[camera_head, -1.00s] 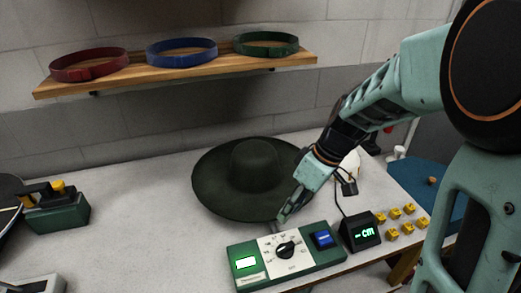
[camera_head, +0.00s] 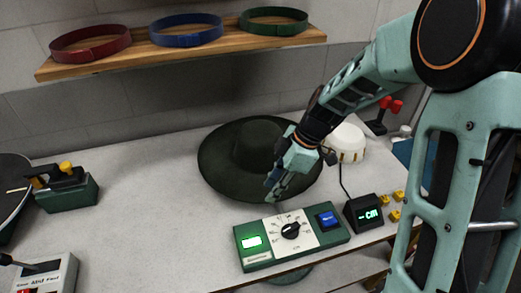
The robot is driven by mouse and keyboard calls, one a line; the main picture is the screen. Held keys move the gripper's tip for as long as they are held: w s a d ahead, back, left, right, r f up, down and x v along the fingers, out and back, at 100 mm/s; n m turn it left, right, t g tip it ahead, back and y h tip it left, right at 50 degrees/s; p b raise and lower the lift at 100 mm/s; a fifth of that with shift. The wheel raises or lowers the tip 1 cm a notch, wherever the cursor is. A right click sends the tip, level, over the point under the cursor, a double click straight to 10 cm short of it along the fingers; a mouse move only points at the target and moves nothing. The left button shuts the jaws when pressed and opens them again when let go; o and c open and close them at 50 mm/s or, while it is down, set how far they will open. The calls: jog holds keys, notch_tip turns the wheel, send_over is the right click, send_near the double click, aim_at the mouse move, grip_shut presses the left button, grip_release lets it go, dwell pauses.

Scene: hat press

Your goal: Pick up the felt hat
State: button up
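The felt hat (camera_head: 228,160) is dark green with a wide, flat round brim and a raised crown. It lies brim down on the light grey table in the head view. My gripper (camera_head: 270,193) is over the right front part of the hat and hides some of the brim and part of the crown. Its fingers point down and left toward the front of the brim. I cannot tell whether they touch the felt or how far apart the fingers are.
A green control box (camera_head: 290,238) with a dial stands in front of the hat, and a small display (camera_head: 363,212) is beside it. A wooden shelf (camera_head: 185,52) holds red, blue and green bands.

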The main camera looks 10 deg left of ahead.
aim_at(262, 198)
jog(key=x, duration=0.2)
jog(key=p+x, duration=0.1)
jog(key=x, duration=0.1)
jog(key=shift+a+f, duration=0.25)
jog(key=shift+a, duration=0.15)
jog(key=shift+c, duration=0.6)
grip_shut()
